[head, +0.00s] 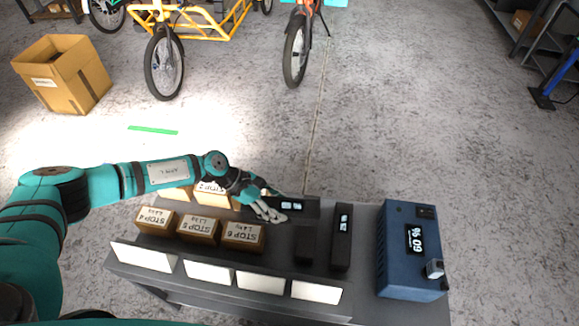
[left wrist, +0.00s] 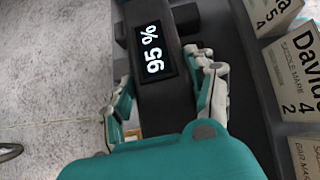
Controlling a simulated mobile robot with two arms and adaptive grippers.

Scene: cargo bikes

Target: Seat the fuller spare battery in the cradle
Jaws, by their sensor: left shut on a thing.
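A long black battery (head: 313,207) lies crosswise at the back of the bench, its small display lit. In the left wrist view the battery (left wrist: 166,100) reads 95 %. My left gripper (head: 268,208) is shut on it, with one finger on each side in the left wrist view (left wrist: 164,92). I cannot tell whether it is lifted off the bench. A second black battery (head: 341,255) with a lit display too small to read lies lengthwise to its right. A dark block (head: 304,246) is left of that one; I cannot tell whether it is the cradle. My right gripper is out of view.
Several labelled cartons (head: 243,237) fill the left, behind white plates (head: 260,281) along the front edge. Beyond are an open cardboard box (head: 88,85), a yellow cargo bike (head: 230,22) and open floor.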

